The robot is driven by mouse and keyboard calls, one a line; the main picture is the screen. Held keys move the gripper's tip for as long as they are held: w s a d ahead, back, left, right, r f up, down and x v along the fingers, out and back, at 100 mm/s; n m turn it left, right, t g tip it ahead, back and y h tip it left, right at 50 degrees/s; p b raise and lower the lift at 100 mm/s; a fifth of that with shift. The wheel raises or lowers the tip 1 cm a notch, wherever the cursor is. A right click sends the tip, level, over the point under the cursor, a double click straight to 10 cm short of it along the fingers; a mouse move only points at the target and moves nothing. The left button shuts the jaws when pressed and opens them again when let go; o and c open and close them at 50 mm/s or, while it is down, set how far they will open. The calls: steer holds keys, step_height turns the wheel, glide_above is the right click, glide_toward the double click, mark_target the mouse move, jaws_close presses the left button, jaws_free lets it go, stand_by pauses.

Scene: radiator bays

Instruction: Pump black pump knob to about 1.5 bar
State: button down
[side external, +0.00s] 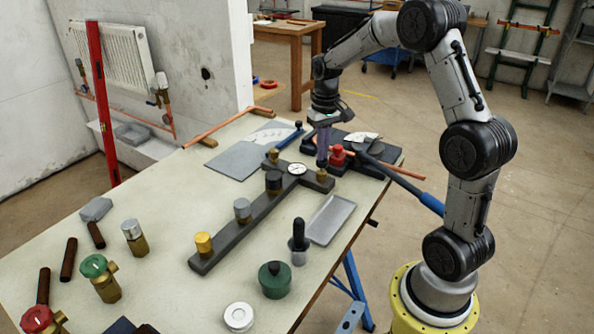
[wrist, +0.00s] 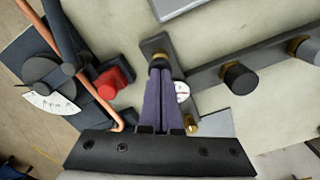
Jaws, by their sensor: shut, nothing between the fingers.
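A dark manifold bar (side external: 222,254) lies on the bench with a short crossbar at its far end. A small round white gauge (side external: 297,169) sits at the junction; its needle is too small to read, and the gauge (wrist: 182,92) is partly hidden in the wrist view. A black knob (wrist: 158,62) on a brass fitting (side external: 322,175) stands at the crossbar's near end. My gripper (side external: 322,162) is shut and empty, fingers pointing down right over this knob. In the wrist view its fingertips (wrist: 158,75) meet the knob's outline; I cannot tell whether they touch.
Black (side external: 273,182), grey (side external: 242,207) and yellow (side external: 204,242) knobs stand along the bar. A red fitting (side external: 337,154) and copper pipe (wrist: 60,50) are close beside my gripper. A grey tray (side external: 329,220) and a black-handled plunger (side external: 298,236) stand nearer the front edge.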

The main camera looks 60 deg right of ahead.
steer(key=shift+f, duration=0.55)
steer(key=shift+r, duration=1.95)
steer(key=s+d+r, duration=0.3)
steer(key=s+r, duration=0.2)
steer(key=s, duration=0.4)
steer(key=shift+w, duration=0.1)
steer(key=w+a+r, duration=0.1)
steer(key=w+a, duration=0.2)
steer(key=w, duration=0.6)
steer(key=shift+s+f, duration=0.1)
steer(key=shift+f, duration=3.05)
